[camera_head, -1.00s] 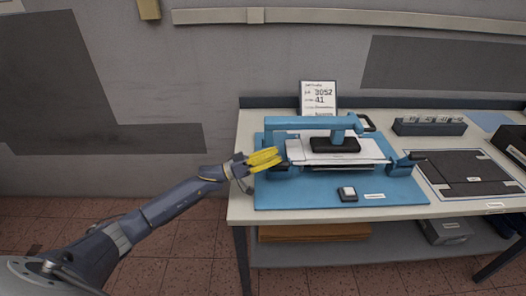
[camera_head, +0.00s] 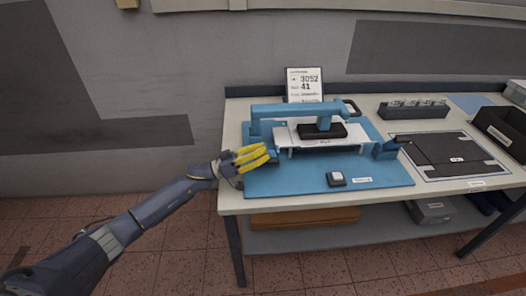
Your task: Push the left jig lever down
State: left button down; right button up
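The blue jig (camera_head: 290,186) sits on the left part of the workbench. Its blue arm (camera_head: 285,110) reaches over a white plate (camera_head: 365,135) with a black block (camera_head: 325,131) on top. My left gripper (camera_head: 252,157), with yellow fingers, is at the jig's left edge, where the left lever would be. The fingers cover that spot, so the lever itself is hidden and contact cannot be told. The fingers look a little apart, with nothing clearly between them. On the jig's right side a dark blue lever (camera_head: 388,149) shows. My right gripper is out of view.
A sign (camera_head: 304,85) stands behind the jig. A small black button box (camera_head: 336,179) sits on its front. To the right are a slotted block (camera_head: 413,109), a dark mat (camera_head: 450,154) and a black bin (camera_head: 504,130). The floor left of the bench is clear.

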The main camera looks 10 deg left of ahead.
pick_arm(q)
jog(key=shift+w+r, duration=0.1)
jog(key=shift+r, duration=0.45)
jog(key=r, duration=0.2)
jog(key=shift+w+a+r, duration=0.15)
jog(key=shift+w+r, duration=0.15)
jog(key=shift+r, duration=0.05)
jog(key=v, duration=1)
jog(key=shift+w, duration=0.2)
jog(key=c, duration=2.2)
grip_release()
